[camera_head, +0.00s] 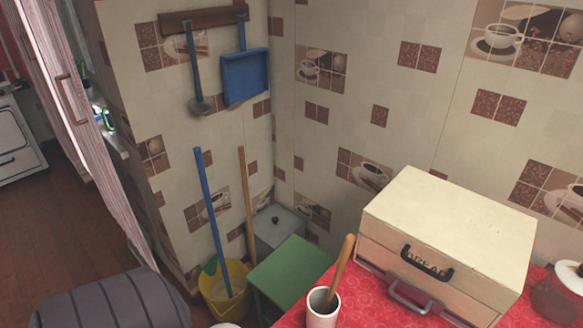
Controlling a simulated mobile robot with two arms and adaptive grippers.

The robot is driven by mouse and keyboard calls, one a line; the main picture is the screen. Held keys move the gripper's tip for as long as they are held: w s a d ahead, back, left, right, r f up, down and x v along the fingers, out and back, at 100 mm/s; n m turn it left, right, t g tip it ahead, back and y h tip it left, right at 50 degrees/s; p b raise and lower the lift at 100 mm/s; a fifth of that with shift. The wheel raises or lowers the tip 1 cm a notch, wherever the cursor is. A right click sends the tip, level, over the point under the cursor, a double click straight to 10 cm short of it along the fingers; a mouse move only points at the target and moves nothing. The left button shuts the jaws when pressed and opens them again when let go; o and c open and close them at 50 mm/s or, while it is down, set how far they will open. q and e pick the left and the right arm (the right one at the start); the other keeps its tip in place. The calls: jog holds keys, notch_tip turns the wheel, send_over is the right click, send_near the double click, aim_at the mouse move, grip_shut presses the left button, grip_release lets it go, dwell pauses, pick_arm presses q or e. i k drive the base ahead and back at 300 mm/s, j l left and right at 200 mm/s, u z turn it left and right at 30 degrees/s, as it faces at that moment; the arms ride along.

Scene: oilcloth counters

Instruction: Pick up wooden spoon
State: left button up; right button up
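A wooden handle (343,262), which looks like the wooden spoon, leans up to the right out of a pale cup (322,309). Its lower end is hidden inside the cup. The cup stands near the left edge of a red patterned oilcloth counter (373,312). Neither of my grippers shows in the head view.
A cream bread box (450,225) with handles stands right of the cup. A red pot (560,295) is at the right edge. Left of the counter are a green-topped stool (288,272) and a yellow bucket (225,300). A grey ribbed object (110,302) is lower left.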

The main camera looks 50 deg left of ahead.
aim_at(349, 242)
jog(key=u, duration=1.05)
